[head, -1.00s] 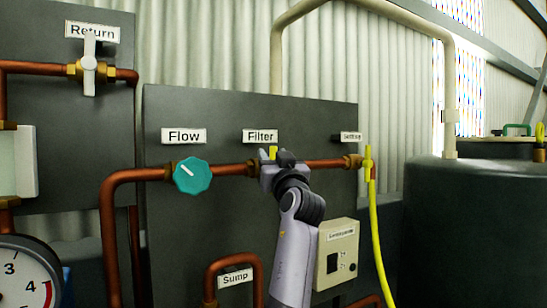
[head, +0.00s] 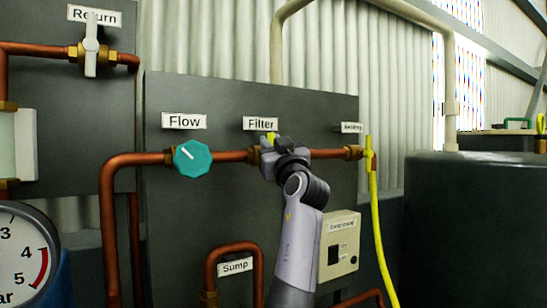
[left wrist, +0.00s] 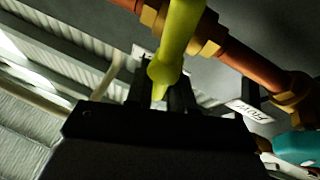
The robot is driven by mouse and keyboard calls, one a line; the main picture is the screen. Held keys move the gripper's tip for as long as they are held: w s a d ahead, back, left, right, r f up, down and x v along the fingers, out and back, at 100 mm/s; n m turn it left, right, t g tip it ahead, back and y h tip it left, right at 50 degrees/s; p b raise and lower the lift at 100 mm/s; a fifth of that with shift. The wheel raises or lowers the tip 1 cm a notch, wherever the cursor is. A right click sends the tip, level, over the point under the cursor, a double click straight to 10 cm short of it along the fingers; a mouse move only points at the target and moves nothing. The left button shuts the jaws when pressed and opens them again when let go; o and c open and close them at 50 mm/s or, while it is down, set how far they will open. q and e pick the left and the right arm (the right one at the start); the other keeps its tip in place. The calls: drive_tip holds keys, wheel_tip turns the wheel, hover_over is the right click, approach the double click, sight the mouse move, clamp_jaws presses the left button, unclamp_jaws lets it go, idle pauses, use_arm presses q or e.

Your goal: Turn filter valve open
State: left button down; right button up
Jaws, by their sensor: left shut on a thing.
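The filter valve's yellow handle (head: 271,137) shows just above my left gripper (head: 270,152), under the "Filter" label (head: 260,123). The valve sits on the horizontal copper pipe; its body is mostly hidden behind the gripper. In the left wrist view the yellow handle (left wrist: 176,50) runs down between the fingers of my left gripper (left wrist: 163,92), which is shut on it. A brass fitting (left wrist: 208,40) on the copper pipe shows close behind the handle. My right gripper is not in view.
The teal flow knob (head: 192,159) is left of the gripper on the same pipe. A beige switch box (head: 339,245) is below right, close to my arm.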

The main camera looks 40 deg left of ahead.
use_arm(q)
drive_tip(key=n+b, duration=0.1)
drive_tip(key=n+g+b, duration=0.1)
drive_tip(key=n+y+b, duration=0.1)
drive_tip(key=shift+s+a+f+n+g, duration=0.1)
drive_tip(key=shift+s+f+n+g, duration=0.15)
drive_tip(key=shift+f+n+g, duration=0.15)
drive_tip(key=shift+s+n+g+y+b, duration=0.1)
drive_tip(key=shift+n+g+y+b, duration=0.3)
drive_tip(key=shift+n, duration=0.3)
drive_tip(key=n+g+p, duration=0.1)
drive_tip(key=n+g, duration=0.2)
drive_tip(key=n, duration=0.3)
drive_tip(key=s+f+n+g+h+p, duration=0.1)
drive_tip(key=n+g, duration=0.3)
drive_tip(key=n, duration=0.2)
drive_tip(key=f+n+g+p, duration=0.1)
drive_tip(key=n+g+p, duration=0.1)
drive_tip(key=n, duration=0.4)
drive_tip(key=shift+s+a+n+g+h, duration=0.2)
drive_tip(key=shift+s+n+g+h, duration=0.15)
drive_tip(key=shift+g, duration=0.35)
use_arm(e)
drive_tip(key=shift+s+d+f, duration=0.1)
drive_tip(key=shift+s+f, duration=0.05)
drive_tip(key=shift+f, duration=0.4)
use_arm(q)
drive_tip(key=shift+n, duration=0.25)
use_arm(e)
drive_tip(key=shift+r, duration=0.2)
